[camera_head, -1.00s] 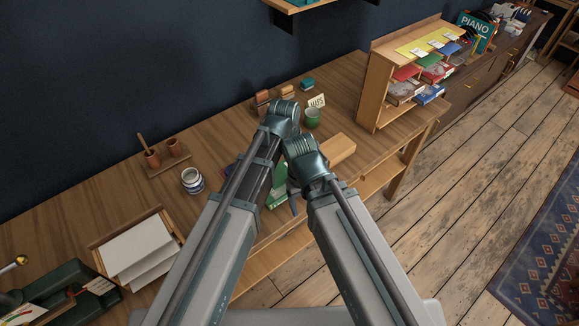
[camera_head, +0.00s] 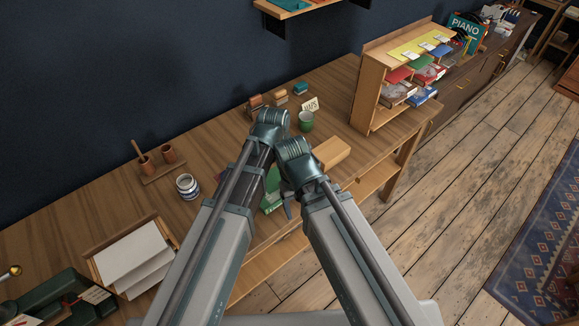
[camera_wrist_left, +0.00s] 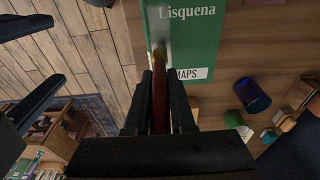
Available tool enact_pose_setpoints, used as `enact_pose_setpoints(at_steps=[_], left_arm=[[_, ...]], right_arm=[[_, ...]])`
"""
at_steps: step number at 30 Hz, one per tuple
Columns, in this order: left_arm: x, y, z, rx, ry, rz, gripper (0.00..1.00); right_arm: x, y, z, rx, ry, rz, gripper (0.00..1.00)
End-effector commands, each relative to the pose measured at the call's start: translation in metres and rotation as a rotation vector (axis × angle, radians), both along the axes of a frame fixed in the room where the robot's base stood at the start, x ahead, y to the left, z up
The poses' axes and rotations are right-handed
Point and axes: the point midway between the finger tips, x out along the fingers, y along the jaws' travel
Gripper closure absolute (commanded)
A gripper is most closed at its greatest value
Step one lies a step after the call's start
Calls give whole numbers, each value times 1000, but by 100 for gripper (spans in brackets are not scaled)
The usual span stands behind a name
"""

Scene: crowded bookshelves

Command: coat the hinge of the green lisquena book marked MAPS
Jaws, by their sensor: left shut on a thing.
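The green Lisquena book (camera_wrist_left: 195,40) lies at the top of the left wrist view, its MAPS label (camera_wrist_left: 192,74) at the near end. Part of it shows in the head view (camera_head: 271,203), mostly behind my arms. My left gripper (camera_wrist_left: 160,82) is shut on a slim reddish-brown brush-like tool (camera_wrist_left: 160,100). The tool's blurred tip is over the book's left long edge; I cannot tell if it touches. My right gripper (camera_wrist_left: 48,55) shows as two dark spread fingers left of the book, apparently empty.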

Motion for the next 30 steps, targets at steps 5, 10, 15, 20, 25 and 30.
enact_pose_setpoints(at_steps=[5,10,15,20,25,30], left_arm=[[-1,2,0,0,0,0,100],[-3,7,0,0,0,2,100],[-11,18,-1,0,0,3,100],[-18,28,-1,1,0,4,100],[-19,31,-2,2,1,3,100],[-22,35,-1,3,1,4,100]], right_arm=[[0,0,0,0,0,0,26],[-2,-1,0,0,0,-1,26],[-3,-1,-1,0,0,-1,26],[-3,-2,-1,0,0,-1,26],[-3,-2,-2,0,0,-1,26],[-3,-2,-1,0,0,-1,26]])
